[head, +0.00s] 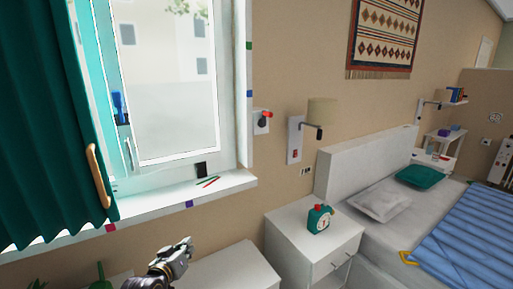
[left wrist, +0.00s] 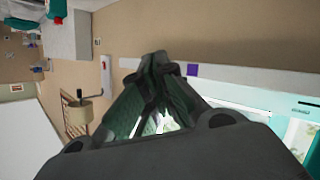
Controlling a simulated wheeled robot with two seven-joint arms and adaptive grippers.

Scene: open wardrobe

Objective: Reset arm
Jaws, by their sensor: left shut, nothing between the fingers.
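My left gripper (head: 184,249) shows at the bottom of the head view, in front of the wall below the window sill and above a low white surface. In the left wrist view its fingers (left wrist: 160,62) come together at the tips, shut with nothing between them. It touches no object that I can see. My right gripper is in neither view.
A window with a white sill (head: 225,189) and a teal curtain (head: 45,120) stand at the left. A bed with a blue blanket (head: 465,235) is at the right. A wall lamp (head: 321,112) hangs above.

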